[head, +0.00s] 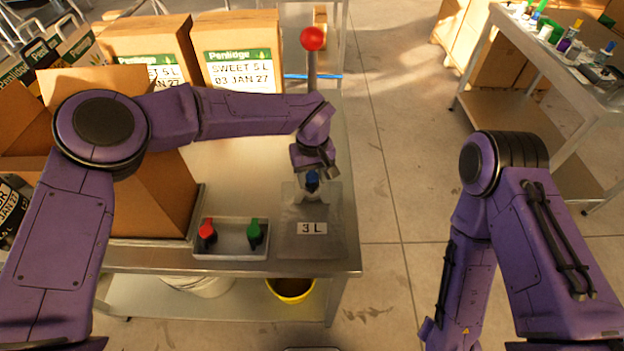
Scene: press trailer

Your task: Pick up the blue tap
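The blue tap (312,182) shows as a small dark blue shape at the back of the mat marked 3 L (322,243), on the metal table. My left gripper (313,172) points down right over the blue tap and hides part of it. I cannot tell whether its fingers are open or shut on the tap. Some pale surface shows just below the tap. My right arm hangs down on the right, away from the table, and its gripper is out of the picture.
A tray (230,252) at the table's front holds a red tap (207,233) and a green tap (254,233). An open cardboard box (165,205) stands left.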

